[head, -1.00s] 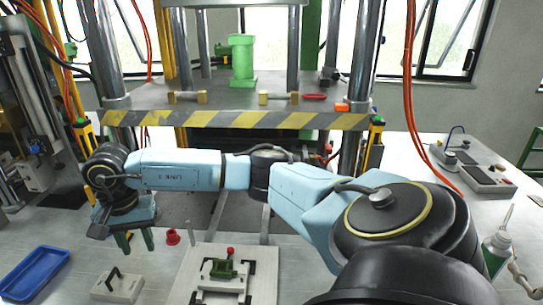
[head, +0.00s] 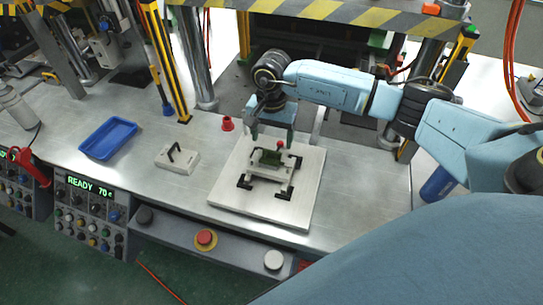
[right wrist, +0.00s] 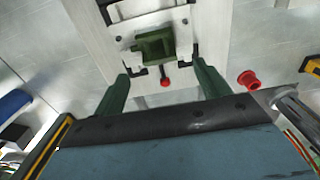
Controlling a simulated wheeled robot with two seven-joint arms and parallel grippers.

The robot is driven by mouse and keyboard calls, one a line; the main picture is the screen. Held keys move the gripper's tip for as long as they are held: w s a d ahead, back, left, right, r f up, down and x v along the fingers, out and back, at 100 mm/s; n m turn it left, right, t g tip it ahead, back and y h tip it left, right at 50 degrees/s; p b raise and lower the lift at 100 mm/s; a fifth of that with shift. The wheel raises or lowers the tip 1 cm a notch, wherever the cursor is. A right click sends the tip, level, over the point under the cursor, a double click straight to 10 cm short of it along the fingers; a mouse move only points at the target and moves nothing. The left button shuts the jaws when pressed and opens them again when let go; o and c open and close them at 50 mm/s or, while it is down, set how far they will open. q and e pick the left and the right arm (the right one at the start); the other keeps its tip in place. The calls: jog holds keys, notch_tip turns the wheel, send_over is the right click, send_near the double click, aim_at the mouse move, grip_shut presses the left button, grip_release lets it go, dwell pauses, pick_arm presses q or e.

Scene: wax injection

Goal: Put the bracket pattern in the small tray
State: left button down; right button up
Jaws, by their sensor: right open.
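The bracket pattern appears to be the dark green piece (head: 268,156) seated in the metal fixture on a pale square board (head: 228,190). It also shows in the right wrist view (right wrist: 153,46), with a red knob beside it. The small tray is the empty blue tray (head: 108,139) lying on the bench to the left. My right gripper (head: 272,135) is open and empty, its green fingers pointing down just above and behind the green piece. In the right wrist view its fingers (right wrist: 160,76) are spread wide, with the piece ahead between their lines. My left gripper is out of view.
A pale block with a black handle (head: 177,159) stands between the tray and the board. A small red cup (head: 228,123) sits behind it. The striped press frame (head: 330,10) rises behind. Control boxes with buttons (head: 90,205) line the front edge. Bench around the tray is clear.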

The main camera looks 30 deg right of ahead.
aim_at(272, 152)
jog(key=shift+f+p, duration=0.6)
jog(key=shift+f, duration=2.05)
jog(key=shift+d+r, duration=0.1)
jog(key=c, duration=1.1)
